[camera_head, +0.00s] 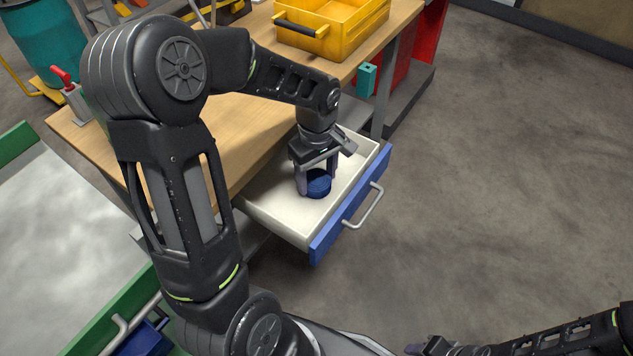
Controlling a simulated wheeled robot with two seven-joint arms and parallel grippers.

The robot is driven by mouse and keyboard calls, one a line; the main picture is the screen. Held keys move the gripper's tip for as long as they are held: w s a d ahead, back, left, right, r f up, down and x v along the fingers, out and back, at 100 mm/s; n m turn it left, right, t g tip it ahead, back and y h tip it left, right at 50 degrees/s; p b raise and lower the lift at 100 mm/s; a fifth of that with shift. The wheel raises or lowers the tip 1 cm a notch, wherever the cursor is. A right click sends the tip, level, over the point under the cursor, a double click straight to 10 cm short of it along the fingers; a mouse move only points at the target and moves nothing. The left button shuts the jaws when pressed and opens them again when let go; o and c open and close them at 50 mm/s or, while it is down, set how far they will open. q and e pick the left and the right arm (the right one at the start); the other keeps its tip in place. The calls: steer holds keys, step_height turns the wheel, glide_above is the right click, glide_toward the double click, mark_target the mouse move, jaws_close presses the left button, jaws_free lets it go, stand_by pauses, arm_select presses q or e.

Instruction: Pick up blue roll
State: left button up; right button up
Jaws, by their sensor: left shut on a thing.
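The blue roll (319,184) is a small dark blue cylinder inside the open drawer (348,226), which has a white inside and a blue front. My left gripper (316,182) points down into the drawer with its fingers shut on the roll, one on each side. Whether the roll touches the drawer floor I cannot tell. My right arm shows at the bottom right, and its gripper (432,348) is partly cut off by the picture's lower edge.
The drawer sticks out from a wooden workbench (235,150); its metal handle (363,206) faces right. A yellow bin (335,25) stands on the bench at the back. A teal drum (48,40) is at the top left. The floor at the right is clear.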

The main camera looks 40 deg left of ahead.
mark_target(317, 180)
arm_select(q)
steer(key=c, duration=0.3)
steer(key=shift+r, duration=0.1)
step_height(317, 180, up, 10)
steer(key=p, duration=0.2)
stand_by(1.9)
